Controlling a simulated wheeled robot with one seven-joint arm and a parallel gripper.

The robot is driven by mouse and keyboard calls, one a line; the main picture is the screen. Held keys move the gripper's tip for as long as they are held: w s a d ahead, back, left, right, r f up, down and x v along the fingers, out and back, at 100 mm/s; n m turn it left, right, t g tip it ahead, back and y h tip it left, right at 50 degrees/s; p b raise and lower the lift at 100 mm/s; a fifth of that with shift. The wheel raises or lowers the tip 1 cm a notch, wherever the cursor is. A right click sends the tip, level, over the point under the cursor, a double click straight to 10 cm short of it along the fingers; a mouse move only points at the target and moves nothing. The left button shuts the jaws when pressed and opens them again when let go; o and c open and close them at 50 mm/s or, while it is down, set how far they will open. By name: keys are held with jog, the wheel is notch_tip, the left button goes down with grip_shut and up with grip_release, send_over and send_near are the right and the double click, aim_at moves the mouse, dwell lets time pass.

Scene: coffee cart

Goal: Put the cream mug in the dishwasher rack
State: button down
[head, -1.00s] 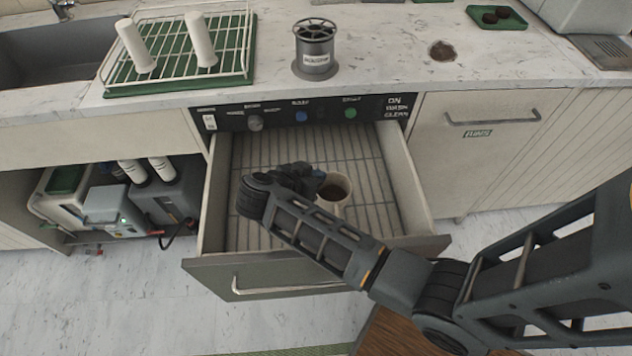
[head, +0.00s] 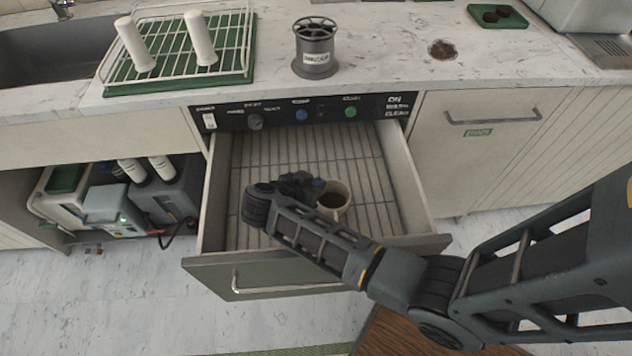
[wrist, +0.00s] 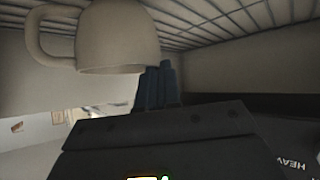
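The cream mug (head: 343,207) is upright inside the pulled-out dishwasher drawer, with a dark inside. The dishwasher rack (head: 364,163) is the wire grid in that drawer. My gripper (head: 314,186) is at the mug's left side, low in the drawer, and appears shut on its wall. In the wrist view, which is upside down, the mug (wrist: 115,38) shows its handle at left, and the dark fingers (wrist: 160,84) are close together against its side. The mug hides part of the finger contact. I cannot tell whether the mug's base touches the rack.
The drawer front (head: 215,275) and side walls surround my gripper, and my arm crosses over the front edge. A grey canister (head: 315,60) and a white drying rack (head: 175,14) stand on the counter above. The rack behind the mug is clear.

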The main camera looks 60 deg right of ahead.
jog(key=c, duration=1.3)
grip_release()
jog(key=v, duration=1.2)
jog(key=shift+w+r, duration=0.1)
jog(key=shift+r, duration=0.55)
